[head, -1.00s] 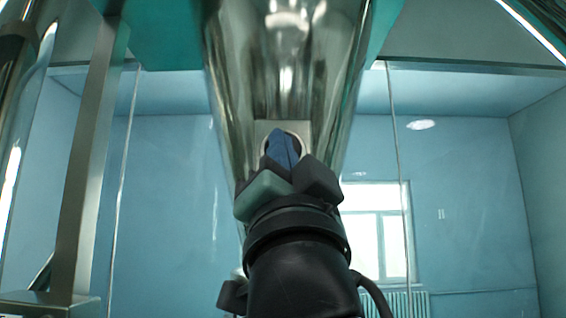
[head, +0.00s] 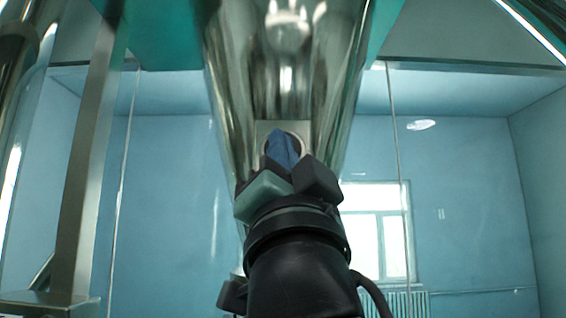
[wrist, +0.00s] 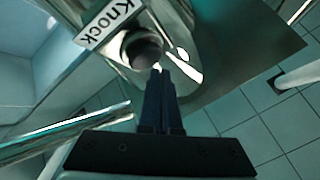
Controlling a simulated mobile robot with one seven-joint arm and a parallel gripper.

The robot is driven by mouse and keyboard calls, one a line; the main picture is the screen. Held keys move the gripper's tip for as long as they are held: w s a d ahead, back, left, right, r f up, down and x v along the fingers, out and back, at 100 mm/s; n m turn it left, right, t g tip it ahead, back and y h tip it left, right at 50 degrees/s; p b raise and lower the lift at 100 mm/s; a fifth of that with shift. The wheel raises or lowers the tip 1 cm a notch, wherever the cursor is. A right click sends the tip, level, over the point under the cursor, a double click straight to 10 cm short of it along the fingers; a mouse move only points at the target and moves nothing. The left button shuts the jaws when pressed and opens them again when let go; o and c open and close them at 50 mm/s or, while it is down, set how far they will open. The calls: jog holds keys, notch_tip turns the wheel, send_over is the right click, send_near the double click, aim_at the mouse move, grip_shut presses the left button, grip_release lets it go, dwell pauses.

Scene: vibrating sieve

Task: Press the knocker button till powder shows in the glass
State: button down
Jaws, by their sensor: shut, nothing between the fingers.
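The knocker button is a dark round knob (wrist: 143,50) in a shiny ring, beside a white label reading "Knock" (wrist: 105,22) in the wrist view. In the head view its square metal plate (head: 267,129) sits on the polished steel cone (head: 285,75), and my fingers cover most of the button. My gripper (head: 281,140) is shut and empty, with its blue fingertips at the button. In the wrist view the fingertips (wrist: 158,72) lie at the lower edge of the knob; I cannot tell whether they touch it. I cannot make out the glass or any powder.
A metal post (head: 88,165) stands at the left, with a shiny vertical tube beside it. Teal panels (head: 165,35) flank the top of the cone. A blue wall and a window (head: 378,235) lie behind. A metal bar (wrist: 60,135) crosses the wrist view's lower left.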

jog(key=shift+w, duration=0.15)
jog(key=shift+w, duration=0.25)
jog(key=shift+w+p, duration=0.3)
jog(key=shift+w, duration=0.6)
dwell(1.0)
jog(key=shift+s, duration=0.1)
jog(key=shift+s+f+b, duration=0.2)
jog(key=shift+s+b, duration=0.2)
jog(key=shift+s, duration=0.7)
jog(key=s, duration=0.5)
jog(key=shift+r+b, duration=0.1)
jog(key=shift+b, duration=0.25)
